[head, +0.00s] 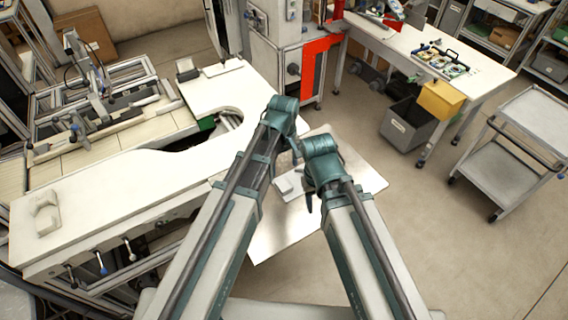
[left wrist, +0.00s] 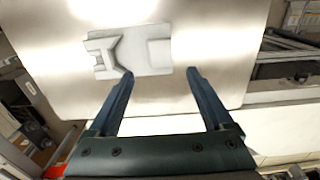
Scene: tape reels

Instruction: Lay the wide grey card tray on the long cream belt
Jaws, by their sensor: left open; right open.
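A pale grey flat piece, which looks like the card tray (head: 284,187), lies on a shiny metal plate (head: 285,232) beneath my arms in the head view. In the left wrist view the tray (left wrist: 150,58) lies flat, with a raised, notched shape at its left end. My left gripper (head: 296,150) is open; its fingers (left wrist: 161,74) stand apart near the tray's lower edge with nothing between them. My right gripper (head: 309,198) is open beside the tray, partly hidden by its own wrist. A cream surface, possibly the belt (head: 100,148), runs along the machine at left.
A white worktop (head: 110,195) with a curved cut-out fills the left, with a pale block (head: 43,215) on it. A grey bin (head: 407,125), a yellow box (head: 440,99) and a cart (head: 500,165) stand at right. The floor between is clear.

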